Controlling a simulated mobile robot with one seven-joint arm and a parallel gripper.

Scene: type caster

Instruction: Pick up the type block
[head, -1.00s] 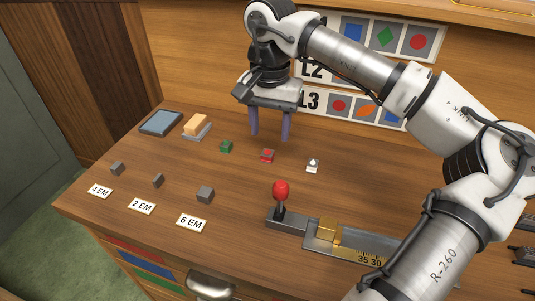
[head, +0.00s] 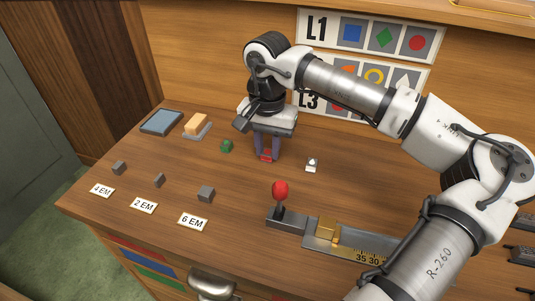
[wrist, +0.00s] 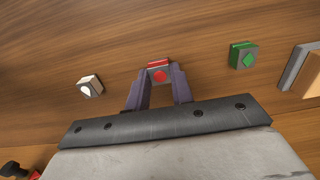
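The red type block (head: 265,155) is a small block with a red face. It sits on the desk between my fingers. In the wrist view its red face (wrist: 159,74) shows between the two fingertips, which meet its sides. My gripper (head: 268,156) points down and is shut on this block at desk height. The fingers also show in the wrist view (wrist: 158,82). A green type block (head: 226,146) stands to the left, and a white one (head: 312,165) to the right. Both are apart from the fingers.
An orange-topped pad (head: 197,124) and a blue-grey tray (head: 161,122) lie at the back left. Several grey blocks with EM cards (head: 193,222) are at the front left. A red-knobbed lever (head: 280,190) and a brass-scaled slide (head: 348,246) stand in front.

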